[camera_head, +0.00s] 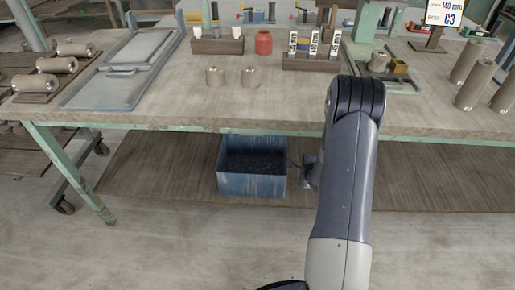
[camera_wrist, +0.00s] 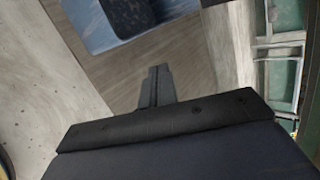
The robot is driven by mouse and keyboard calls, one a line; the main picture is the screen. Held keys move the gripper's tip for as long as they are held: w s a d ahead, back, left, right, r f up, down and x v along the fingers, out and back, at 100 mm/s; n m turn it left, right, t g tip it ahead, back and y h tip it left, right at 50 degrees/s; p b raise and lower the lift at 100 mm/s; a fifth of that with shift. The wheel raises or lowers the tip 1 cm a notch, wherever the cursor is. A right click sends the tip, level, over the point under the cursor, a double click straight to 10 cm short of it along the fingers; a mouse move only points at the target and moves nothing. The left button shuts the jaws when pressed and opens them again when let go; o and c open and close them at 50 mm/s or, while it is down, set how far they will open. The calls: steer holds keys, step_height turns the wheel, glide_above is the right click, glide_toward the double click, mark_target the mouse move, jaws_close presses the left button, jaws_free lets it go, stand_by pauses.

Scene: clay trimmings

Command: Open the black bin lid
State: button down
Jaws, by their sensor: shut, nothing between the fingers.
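A blue bin (camera_head: 252,185) with worn walls stands on the low wooden shelf under the workbench. Inside its rim is a dark, speckled surface (camera_head: 254,161); I cannot tell whether this is a black lid or the bin's contents. No separate black lid is clearly visible. My gripper (camera_head: 292,164) is just right of the bin, partly hidden behind my arm. In the wrist view my gripper (camera_wrist: 159,70) is shut and empty, its fingertips pointing towards the bin (camera_wrist: 92,25), which is cut off by the top edge. Whether the fingertips touch the bin is unclear.
The workbench (camera_head: 150,105) overhangs the bin. It carries clay cylinders (camera_head: 250,77), a red jar (camera_head: 263,42) and a metal tray (camera_head: 125,72). A green table leg (camera_head: 75,175) stands left. The low shelf (camera_head: 150,170) is clear beside the bin.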

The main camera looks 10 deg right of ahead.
steer(key=s+f+m+g+b, duration=0.3)
steer(key=s+f+m+g, duration=0.35)
steer(key=s+f, duration=0.55)
steer(key=s+a+f+m+g+y+b, duration=0.1)
steer(key=a+m+y+b, duration=0.15)
steer(key=a+y, duration=0.4)
steer(key=s+a+f+m+g+y+b, duration=0.1)
steer(key=s+a+m+y+b, duration=0.2)
steer(key=a, duration=0.7)
steer(key=w+a+r+m+t+y+b, duration=0.1)
steer(key=w+a+r+m+t+y, duration=0.2)
steer(key=w+r+t+y, duration=0.4)
steer(key=w+d+r+m+t+h+b, duration=0.2)
steer(key=w+d+r+m+t+b, duration=0.15)
steer(key=w+d+r+t, duration=0.6)
steer(key=w+a+r+t+b, duration=0.1)
steer(key=w+a+r+b, duration=0.1)
steer(key=w+a+r, duration=0.3)
steer(key=shift+w+a+r+m, duration=0.3)
steer(key=shift+w+a+m, duration=0.05)
steer(key=shift+w, duration=0.85)
